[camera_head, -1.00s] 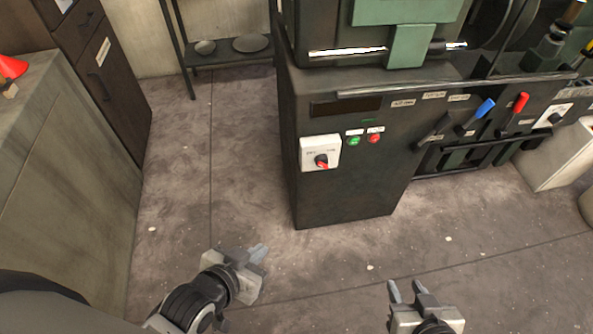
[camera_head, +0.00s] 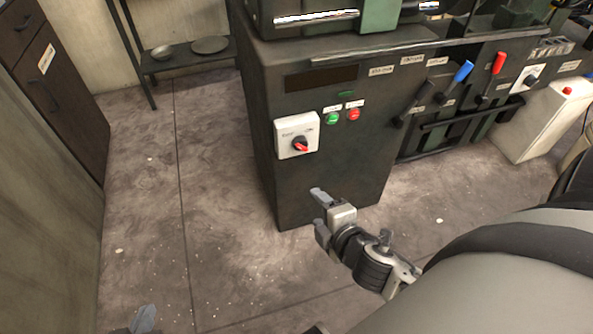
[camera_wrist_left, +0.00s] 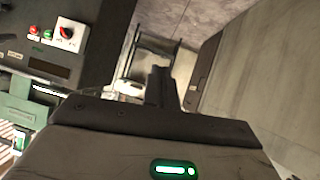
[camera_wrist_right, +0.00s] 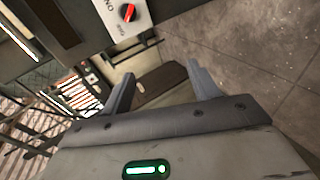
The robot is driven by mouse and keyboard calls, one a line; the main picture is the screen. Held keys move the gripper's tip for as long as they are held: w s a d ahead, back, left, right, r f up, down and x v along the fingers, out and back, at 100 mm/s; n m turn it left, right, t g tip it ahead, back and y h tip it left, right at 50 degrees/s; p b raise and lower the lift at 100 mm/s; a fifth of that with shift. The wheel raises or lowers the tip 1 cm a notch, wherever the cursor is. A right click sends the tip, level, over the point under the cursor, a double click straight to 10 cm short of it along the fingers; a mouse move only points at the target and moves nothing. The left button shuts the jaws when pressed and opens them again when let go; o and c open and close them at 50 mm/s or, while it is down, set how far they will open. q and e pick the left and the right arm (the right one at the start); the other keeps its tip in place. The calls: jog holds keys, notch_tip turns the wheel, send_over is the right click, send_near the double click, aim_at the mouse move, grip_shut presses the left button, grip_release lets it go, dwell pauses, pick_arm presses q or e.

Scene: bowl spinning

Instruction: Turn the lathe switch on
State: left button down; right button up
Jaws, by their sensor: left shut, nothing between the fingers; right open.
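The lathe switch (camera_head: 300,147) is a black and red rotary knob on a white plate (camera_head: 284,133), on the front of the dark lathe cabinet. It also shows in the left wrist view (camera_wrist_left: 67,33) and at the top of the right wrist view (camera_wrist_right: 128,12). My right gripper (camera_head: 318,212) is open and empty, below the switch and apart from it, in front of the cabinet's lower part. Its two spread fingers show in the right wrist view (camera_wrist_right: 164,86). My left gripper (camera_head: 144,320) is at the bottom left edge, partly cut off. Its fingers are shut and empty in the left wrist view (camera_wrist_left: 160,86).
A green button (camera_head: 333,118) and a red button (camera_head: 354,114) sit right of the switch. A blue lever (camera_head: 462,72) and a red lever (camera_head: 498,63) stick out further right. A grey cabinet (camera_head: 50,190) stands at left; the floor between is clear.

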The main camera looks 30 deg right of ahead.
jog(key=w+d+f+n+t+h+b, duration=0.2)
jog(key=w+d+f+n+b, duration=0.1)
jog(key=d+f+n+b, duration=0.4)
jog(key=n+t+b, duration=0.3)
jog(key=n+b, duration=0.1)
jog(key=n, duration=0.5)
send_near(304, 148)
jog(key=w, duration=0.2)
jog(key=w+d, duration=0.1)
jog(key=w, duration=0.5)
jog(key=shift+w+d, duration=0.2)
jog(key=shift+d, duration=0.1)
jog(key=shift+w+y, duration=0.3)
jog(key=shift+w, duration=0.25)
jog(key=c, duration=0.9)
pick_arm(q)
jog(key=d+f+h, duration=0.2)
jog(key=d+f, duration=0.1)
jog(key=f, duration=0.5)
jog(key=shift+w+d+t, duration=0.2)
jog(key=shift+w+t, duration=0.05)
jog(key=shift+t, duration=0.05)
pick_arm(e)
jog(key=shift+d, duration=0.1)
jog(key=shift+c, duration=0.2)
